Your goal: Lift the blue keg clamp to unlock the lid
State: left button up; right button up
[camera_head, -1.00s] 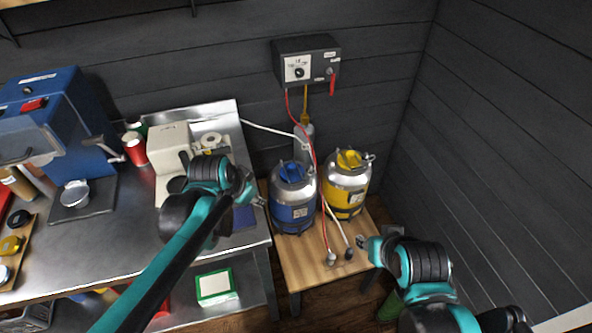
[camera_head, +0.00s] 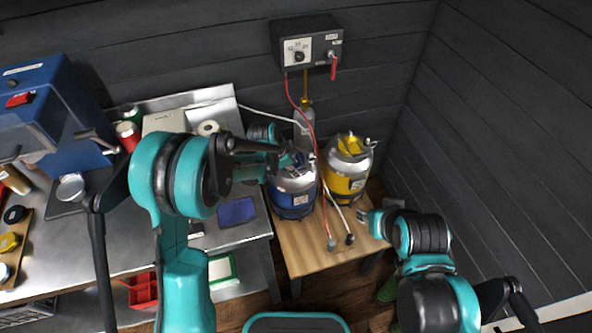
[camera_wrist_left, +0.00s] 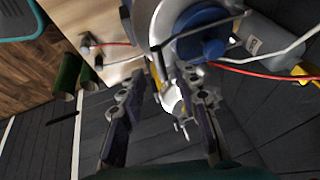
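The blue keg (camera_head: 292,203) stands upright on a wooden stand, with a silver top and a blue lid cap, which also shows in the left wrist view (camera_wrist_left: 202,38). My left gripper (camera_head: 290,160) is over the keg's top and covers part of it. In the left wrist view its fingers (camera_wrist_left: 166,78) are apart. A bright metal piece (camera_wrist_left: 172,100) at the keg's rim, which looks like the keg clamp, shows between them; contact cannot be told. My right gripper (camera_head: 366,220) hangs near the stand's right edge, apart from the kegs; its fingers are too small to read.
A yellow keg (camera_head: 346,177) stands close on the right of the blue one. A red hose (camera_head: 311,125) and a pale hose run past the kegs to connectors on the wooden stand (camera_head: 310,250). A control box (camera_head: 306,45) hangs on the wall. A steel counter lies left.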

pick_arm(q)
jog(key=shift+x, duration=1.2)
grip_shut()
